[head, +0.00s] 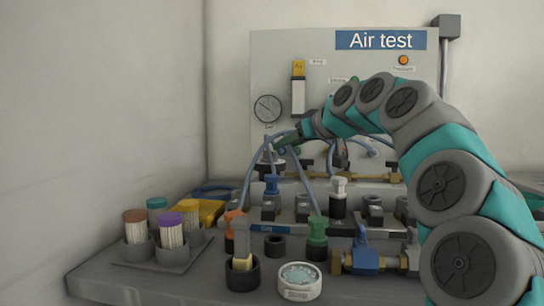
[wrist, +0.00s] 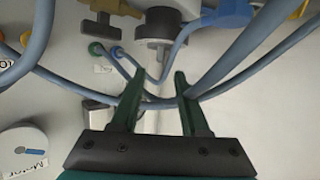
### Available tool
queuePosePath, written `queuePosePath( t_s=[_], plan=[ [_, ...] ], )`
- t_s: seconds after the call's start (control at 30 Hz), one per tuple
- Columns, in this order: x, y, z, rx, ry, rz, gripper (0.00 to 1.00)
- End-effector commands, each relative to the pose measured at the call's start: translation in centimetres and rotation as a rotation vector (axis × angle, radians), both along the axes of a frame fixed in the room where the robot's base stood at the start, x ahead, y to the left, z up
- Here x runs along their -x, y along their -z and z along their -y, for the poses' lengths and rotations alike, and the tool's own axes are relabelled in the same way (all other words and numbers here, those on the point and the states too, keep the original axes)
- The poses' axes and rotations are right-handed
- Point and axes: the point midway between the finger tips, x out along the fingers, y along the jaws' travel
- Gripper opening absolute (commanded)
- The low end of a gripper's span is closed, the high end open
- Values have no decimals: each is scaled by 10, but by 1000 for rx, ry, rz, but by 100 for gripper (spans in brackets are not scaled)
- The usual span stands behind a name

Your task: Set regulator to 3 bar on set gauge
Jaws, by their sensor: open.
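The round gauge (head: 268,108) is on the left of the upright panel in the head view. Its label and needle are too small to read. My gripper (head: 285,140) is in front of the panel, below and right of that gauge, among blue hoses. In the wrist view my gripper (wrist: 158,77) is open. A dark round knob-like part (wrist: 165,28) with a pale stem lies beyond the fingertips; I cannot tell for sure whether it is the regulator. Blue hoses cross close to the fingers, and the fingers hold nothing that I can see.
A white round part with a label (wrist: 24,150) is at the wrist view's lower left. On the bench are brush-like pots (head: 140,240), a black cup (head: 242,274), a white round dish (head: 299,281) and a blue valve (head: 367,258).

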Motion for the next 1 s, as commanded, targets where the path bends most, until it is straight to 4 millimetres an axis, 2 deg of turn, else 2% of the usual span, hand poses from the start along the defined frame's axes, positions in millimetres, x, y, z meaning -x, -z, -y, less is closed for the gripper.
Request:
queuePosePath(
  t_s=[0.27, 0.63, 1.0],
  plan=[
    [-15, 8, -8, -6, -5, -4, 45],
    [-55, 27, -32, -5, -2, -2, 45],
    [-61, 30, -36, -6, -2, 0, 45]
  ],
)
